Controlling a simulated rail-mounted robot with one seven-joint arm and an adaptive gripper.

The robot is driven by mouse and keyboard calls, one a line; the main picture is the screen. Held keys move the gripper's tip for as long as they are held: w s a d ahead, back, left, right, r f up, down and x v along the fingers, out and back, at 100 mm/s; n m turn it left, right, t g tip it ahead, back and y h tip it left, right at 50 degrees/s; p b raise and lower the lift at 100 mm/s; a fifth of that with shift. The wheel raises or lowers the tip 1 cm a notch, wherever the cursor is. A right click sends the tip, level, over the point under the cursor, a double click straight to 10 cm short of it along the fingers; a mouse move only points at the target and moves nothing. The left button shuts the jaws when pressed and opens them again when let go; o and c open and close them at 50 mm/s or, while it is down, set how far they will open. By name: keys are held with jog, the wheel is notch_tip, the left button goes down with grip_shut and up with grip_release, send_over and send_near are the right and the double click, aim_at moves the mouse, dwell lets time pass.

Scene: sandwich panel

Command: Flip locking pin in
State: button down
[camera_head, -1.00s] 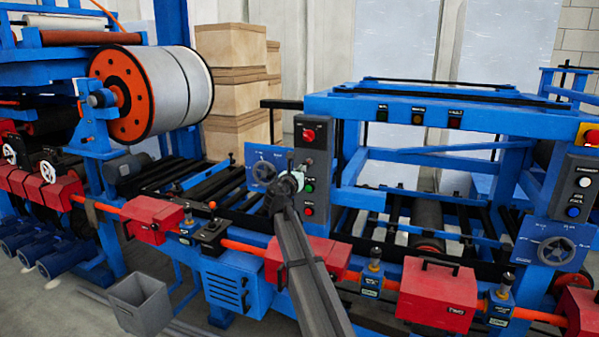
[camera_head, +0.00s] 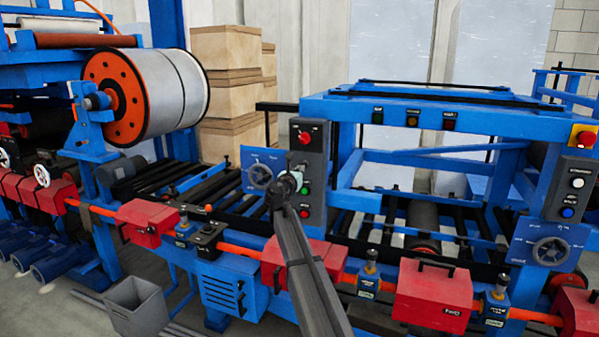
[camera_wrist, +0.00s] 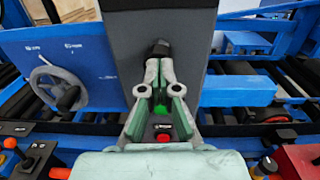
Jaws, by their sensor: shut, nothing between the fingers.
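My gripper (camera_head: 298,172) is in front of the grey control box (camera_head: 311,140) at the middle of the machine. In the wrist view, my gripper (camera_wrist: 160,52) is shut and empty, its dark tips meeting against the box's face as background; contact cannot be told. A green button (camera_wrist: 163,113) and a red button (camera_wrist: 163,138) show between and below the fingers. I cannot tell which part is the locking pin. Small upright pins on blue blocks stand along the front orange rail, one right of my arm (camera_head: 371,257) and one further right (camera_head: 501,283).
A blue panel with a handwheel (camera_head: 261,175) is left of the box. A joystick box (camera_head: 208,232) and red housings (camera_head: 148,222) line the front rail. A red emergency button (camera_head: 305,137) is above my gripper. A grey bin (camera_head: 136,305) stands on the floor.

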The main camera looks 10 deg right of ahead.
jog(key=b+v, duration=0.2)
jog(key=v, duration=1.2)
jog(key=shift+b, duration=0.3)
